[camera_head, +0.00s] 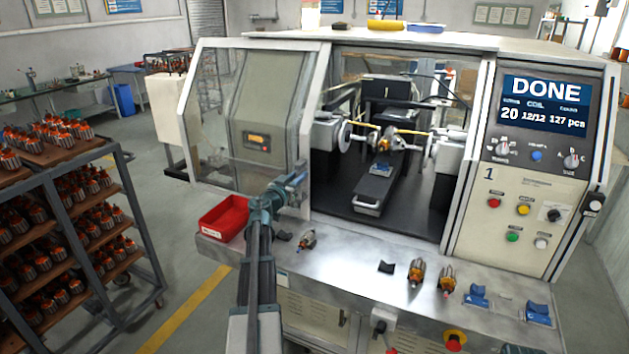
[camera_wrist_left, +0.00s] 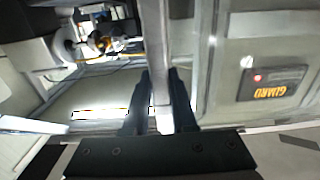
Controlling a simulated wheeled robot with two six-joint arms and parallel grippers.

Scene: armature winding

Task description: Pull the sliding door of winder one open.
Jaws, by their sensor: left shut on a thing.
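The sliding door (camera_head: 218,110) of winder one, a clear panel in a pale frame, stands at the left of the machine front and sticks out past its left side. To its right the opening is wide and shows the winding chamber (camera_head: 400,200). My left gripper (camera_head: 297,182) is at the door's lower right edge. In the left wrist view its fingers (camera_wrist_left: 160,76) are shut around the pale upright bar of the door handle (camera_wrist_left: 157,45). The GUARD label (camera_wrist_left: 271,83) is beside it. My right gripper is not in view.
A red bin (camera_head: 224,218), small armatures (camera_head: 416,273) and blue holders (camera_head: 478,294) stand on the front ledge (camera_head: 345,262). The control panel (camera_head: 540,160) at the right reads DONE. A rack of armatures (camera_head: 70,215) stands at the left, with open floor between.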

